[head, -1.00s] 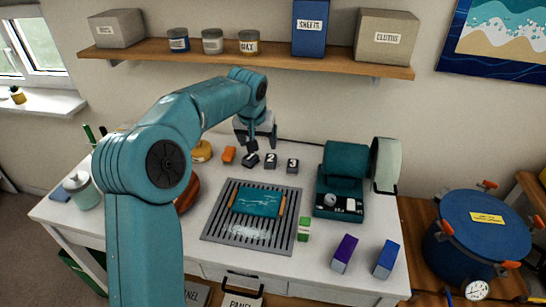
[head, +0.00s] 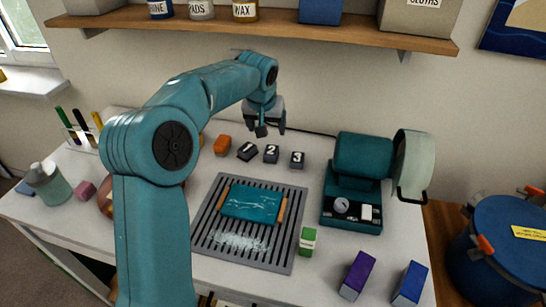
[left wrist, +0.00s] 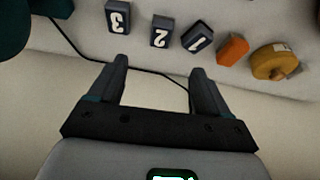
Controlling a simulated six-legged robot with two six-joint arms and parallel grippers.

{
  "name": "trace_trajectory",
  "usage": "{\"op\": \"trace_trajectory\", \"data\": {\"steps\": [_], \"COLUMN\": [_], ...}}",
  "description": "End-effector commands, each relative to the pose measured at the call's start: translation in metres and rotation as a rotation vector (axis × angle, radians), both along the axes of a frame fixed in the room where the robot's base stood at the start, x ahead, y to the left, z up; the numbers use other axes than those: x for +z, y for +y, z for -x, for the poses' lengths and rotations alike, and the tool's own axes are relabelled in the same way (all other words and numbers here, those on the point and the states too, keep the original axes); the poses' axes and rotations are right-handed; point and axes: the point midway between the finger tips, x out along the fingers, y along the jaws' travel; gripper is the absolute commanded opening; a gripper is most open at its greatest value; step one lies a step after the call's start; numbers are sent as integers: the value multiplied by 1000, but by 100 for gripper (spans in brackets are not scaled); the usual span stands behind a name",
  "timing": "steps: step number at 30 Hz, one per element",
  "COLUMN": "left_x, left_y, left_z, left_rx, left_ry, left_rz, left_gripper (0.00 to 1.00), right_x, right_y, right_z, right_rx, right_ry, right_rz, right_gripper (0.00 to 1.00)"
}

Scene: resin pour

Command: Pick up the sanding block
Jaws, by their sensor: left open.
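A small orange block (head: 222,145) lies on the white table left of three dark numbered blocks, 1 (head: 247,152), 2 (head: 271,153) and 3 (head: 297,159). It may be the sanding block; no label on it can be read. The orange block (left wrist: 232,50) also shows in the left wrist view, between block 1 (left wrist: 197,37) and an orange-yellow roll (left wrist: 275,63). My left gripper (head: 271,131) is open and empty, above the back of the table behind block 2. Its fingers (left wrist: 160,68) are apart with nothing between them. My right gripper is not in view.
A slatted grey tray (head: 204,228) with a teal panel (head: 250,205) fills the table's middle. A teal machine (head: 350,190) stands right of it. Green (head: 308,242), purple (head: 357,276) and blue (head: 410,284) boxes stand front right. A shelf (head: 290,26) hangs above; a cable runs behind the blocks.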

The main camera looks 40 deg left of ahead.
Motion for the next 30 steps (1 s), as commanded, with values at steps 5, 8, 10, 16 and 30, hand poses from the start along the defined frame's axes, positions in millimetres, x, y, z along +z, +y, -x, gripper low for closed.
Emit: {"op": "trace_trajectory", "data": {"steps": [5, 8, 10, 16, 30], "left_x": [-16, -37, -53, -90, -142], "left_y": [0, 4, 7, 15, 31], "left_z": [0, -6, -10, -24, -44], "left_rx": [-1, -1, 0, -1, 1], "left_ry": [3, 6, 6, 3, 2], "left_rz": [0, 2, 2, 1, 2], "left_gripper": [78, 78, 78, 78, 78], "right_x": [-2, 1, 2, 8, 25], "right_y": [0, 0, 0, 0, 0], "right_z": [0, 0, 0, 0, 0], "right_rx": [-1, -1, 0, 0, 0], "right_ry": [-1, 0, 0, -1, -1], "right_rz": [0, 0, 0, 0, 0], "right_gripper": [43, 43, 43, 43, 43]}}
